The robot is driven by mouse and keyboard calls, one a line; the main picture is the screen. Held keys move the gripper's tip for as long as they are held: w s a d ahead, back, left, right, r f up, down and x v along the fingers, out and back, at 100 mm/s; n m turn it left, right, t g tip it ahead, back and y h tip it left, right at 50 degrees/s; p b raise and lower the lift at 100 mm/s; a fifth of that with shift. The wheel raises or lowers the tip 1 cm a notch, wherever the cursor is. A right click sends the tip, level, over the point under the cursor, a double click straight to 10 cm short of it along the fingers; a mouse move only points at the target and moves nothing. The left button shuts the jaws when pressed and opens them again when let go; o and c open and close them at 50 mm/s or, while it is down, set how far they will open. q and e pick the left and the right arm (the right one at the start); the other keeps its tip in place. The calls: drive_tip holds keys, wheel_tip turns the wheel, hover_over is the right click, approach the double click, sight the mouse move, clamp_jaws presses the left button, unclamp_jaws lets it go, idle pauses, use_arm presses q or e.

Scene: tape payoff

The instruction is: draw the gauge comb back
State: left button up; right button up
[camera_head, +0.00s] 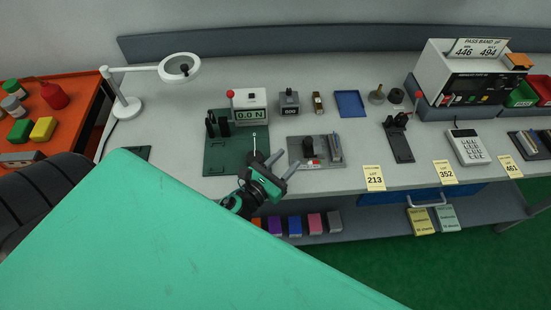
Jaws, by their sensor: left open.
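A force gauge (251,116) reading 0.0 N stands on a dark green plate (222,160). A thin pale rod (254,142) points from it toward the front. A black upright pronged part (217,123) stands at the left of the gauge; it may be the gauge comb, but I cannot tell for sure. A red-knobbed lever (230,95) stands beside it. My left gripper (275,161) is open and empty, at the front right of the green plate and apart from the gauge. My right gripper is not in view.
A grey plate with a black block (309,147) lies just right of my gripper. A small grey 500 block (289,103) and a blue tray (350,104) stand behind. A white lamp (126,106) stands left. Lot cards, including LOT 213 (374,178), line the front edge.

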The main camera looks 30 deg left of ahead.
use_arm(q)
drive_tip(key=s, duration=0.1)
drive_tip(key=s+b, duration=0.1)
drive_tip(key=s, duration=0.1)
drive_tip(key=shift+s+a, duration=0.1)
drive_tip(key=shift+a, duration=0.2)
drive_tip(key=shift+s+a, duration=0.1)
drive_tip(key=shift+s, duration=0.25)
